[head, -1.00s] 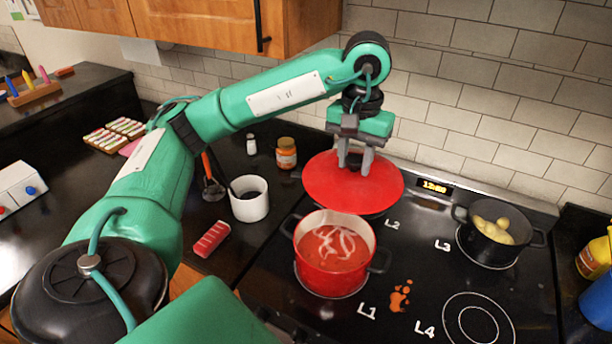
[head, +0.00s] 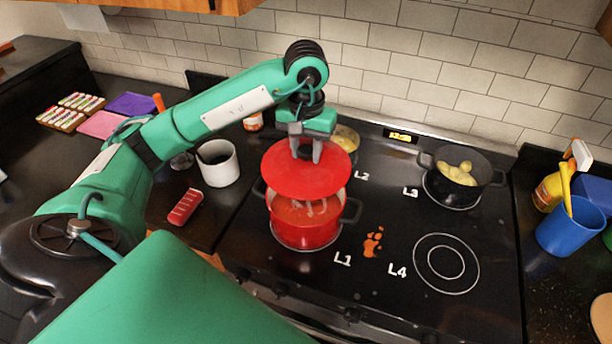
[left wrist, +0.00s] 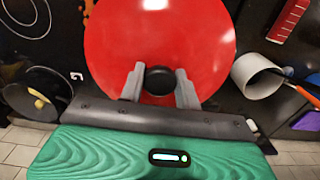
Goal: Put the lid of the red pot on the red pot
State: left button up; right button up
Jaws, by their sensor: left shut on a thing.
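The red pot (head: 305,234) stands on the burner marked L1, with red contents and pale strands showing at its front. My left gripper (head: 306,154) is shut on the knob of the red lid (head: 290,178). It holds the lid above the back part of the pot, covering much of the opening in the head view. The lid looks a little tilted, and the pot's front opening still shows. In the left wrist view the lid (left wrist: 160,45) fills the upper middle, with its dark knob between the fingers (left wrist: 160,85); the pot is hidden there. My right gripper is not in view.
A dark pot with yellow pieces (head: 428,178) stands on L3. Another pot with yellow food (head: 346,138) is partly hidden behind the lid near L2. Burner L4 (head: 446,262) is empty, with an orange spill (head: 373,242) beside it. A white mug (head: 217,172) stands left.

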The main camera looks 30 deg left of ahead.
aim_at(306, 160)
pick_arm(q)
notch_tip(306, 160, down, 6)
jog(key=shift+r+p, duration=0.1)
jog(key=shift+p, duration=0.8)
notch_tip(306, 160, down, 3)
jog(key=shift+f+p, duration=0.2)
jog(key=shift+p, duration=0.35)
jog(key=shift+f, duration=0.1)
jog(key=shift+f+b, duration=0.25)
jog(key=shift+b, duration=0.25)
jog(key=o, duration=1.2)
jog(key=shift+c, duration=0.2)
jog(key=shift+r, duration=0.1)
